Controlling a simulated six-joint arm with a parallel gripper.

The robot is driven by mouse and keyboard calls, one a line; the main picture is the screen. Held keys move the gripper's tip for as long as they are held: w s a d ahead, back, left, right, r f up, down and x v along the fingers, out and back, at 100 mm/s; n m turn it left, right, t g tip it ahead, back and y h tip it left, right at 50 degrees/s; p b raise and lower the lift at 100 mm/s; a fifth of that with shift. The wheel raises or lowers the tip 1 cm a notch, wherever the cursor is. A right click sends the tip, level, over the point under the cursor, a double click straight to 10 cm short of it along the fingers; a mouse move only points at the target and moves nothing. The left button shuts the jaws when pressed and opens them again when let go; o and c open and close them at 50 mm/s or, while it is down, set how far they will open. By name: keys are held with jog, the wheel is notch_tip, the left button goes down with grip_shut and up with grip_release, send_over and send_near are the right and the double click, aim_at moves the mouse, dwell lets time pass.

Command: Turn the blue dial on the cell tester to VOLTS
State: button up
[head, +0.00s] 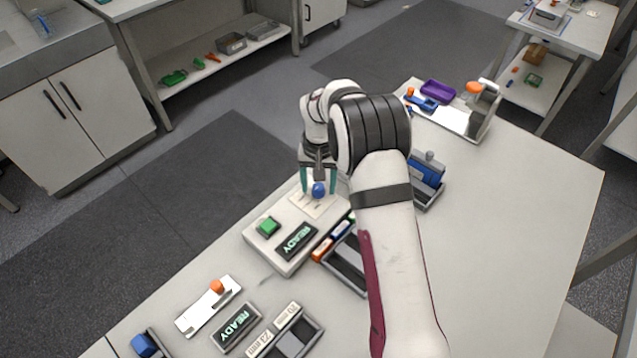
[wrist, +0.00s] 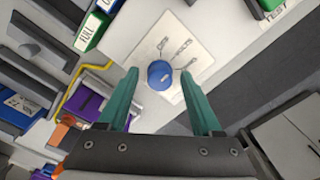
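The blue dial (head: 318,189) stands on the far end of the cell tester (head: 281,256), a pale box with a green button (head: 267,227) and a display reading READY (head: 297,241). In the wrist view the blue dial (wrist: 160,75) sits on a white plate (wrist: 150,40) with dark lines and small labels too small to read. My gripper (head: 318,186) is pointed down over the dial. In the wrist view its two green fingers (wrist: 164,80) are apart, one on each side of the dial, with gaps visible. Whether the fingertips are at dial height I cannot tell.
A tray with orange and blue cells (head: 333,240) stands right beside the tester, partly behind my arm. A blue device (head: 427,170) and a white board with a purple bin (head: 438,92) lie farther back. The table's right side (head: 520,220) is clear.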

aim_at(318, 187)
notch_tip(318, 187, up, 16)
dwell(0.4)
jog(key=shift+f, duration=0.1)
jog(key=s+d+r+m, duration=0.1)
jog(key=s+r, duration=0.2)
jog(key=s, duration=0.4)
jog(key=s+d+r, duration=0.2)
jog(key=s+r, duration=0.1)
jog(key=s, duration=0.3)
jog(key=s+f+m+y, duration=0.1)
jog(key=s+f, duration=0.1)
jog(key=s, duration=0.9)
jog(key=s+f+m, duration=0.2)
jog(key=s, duration=0.9)
jog(key=shift+s+d+f+y, duration=0.15)
jog(key=shift+d+f+y, duration=0.05)
jog(key=shift+f+y, duration=0.2)
